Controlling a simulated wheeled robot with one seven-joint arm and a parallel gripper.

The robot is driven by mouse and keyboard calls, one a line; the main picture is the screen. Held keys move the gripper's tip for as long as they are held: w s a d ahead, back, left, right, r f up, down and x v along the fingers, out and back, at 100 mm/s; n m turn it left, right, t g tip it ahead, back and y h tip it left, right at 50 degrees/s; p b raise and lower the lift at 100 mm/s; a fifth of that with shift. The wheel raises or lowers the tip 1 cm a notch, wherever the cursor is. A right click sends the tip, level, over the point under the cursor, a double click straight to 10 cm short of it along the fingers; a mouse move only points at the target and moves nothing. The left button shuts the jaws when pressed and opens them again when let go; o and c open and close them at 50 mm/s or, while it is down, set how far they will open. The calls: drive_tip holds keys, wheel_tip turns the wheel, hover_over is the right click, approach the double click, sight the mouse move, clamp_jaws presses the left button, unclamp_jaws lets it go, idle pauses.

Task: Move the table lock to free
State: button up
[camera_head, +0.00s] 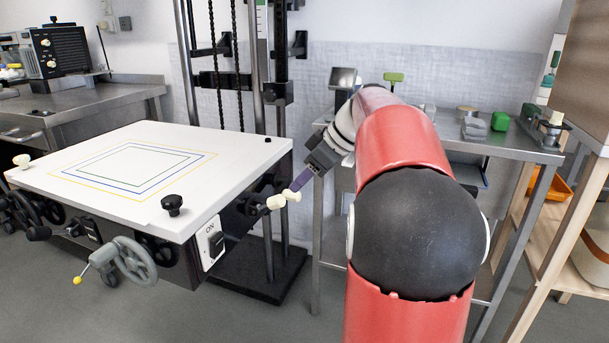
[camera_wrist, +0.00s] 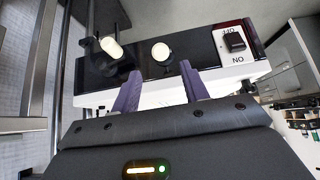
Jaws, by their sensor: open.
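The white enlarger table (camera_head: 110,205) has two cream knobs on its right side. One cream knob (camera_head: 275,202) is nearer the switch and the other cream knob (camera_head: 292,195) is beside my gripper. In the wrist view, one knob (camera_wrist: 112,47) sits on a black lever at the left, and a rounder knob (camera_wrist: 160,51) faces the camera. No label shows which is the table lock. My gripper (camera_head: 297,183) is open, its purple fingers pointing at the knobs. In the wrist view the rounder knob appears between and beyond the fingertips (camera_wrist: 160,70); contact cannot be told.
An ON/OFF switch (camera_head: 215,241) is on the table's front right corner, also in the wrist view (camera_wrist: 235,40). A grey handwheel (camera_head: 135,262) and black knob (camera_head: 172,204) are nearby. Steel column posts (camera_head: 258,70) stand behind. A steel bench (camera_head: 540,150) is at the right.

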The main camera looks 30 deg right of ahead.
sight(283, 199)
drive_tip(key=shift+b+x, duration=1.7)
drive_tip(key=shift+x, duration=2.35)
drive_tip(key=c, duration=0.9)
drive_tip(key=shift+o, duration=0.2)
wheel_tip(283, 199, down, 7)
drive_tip(key=b, duration=0.7)
drive_tip(key=shift+s+b, duration=0.2)
drive_tip(key=shift+b, duration=0.2)
drive_tip(key=o, duration=0.8)
drive_tip(key=shift+d, duration=0.1)
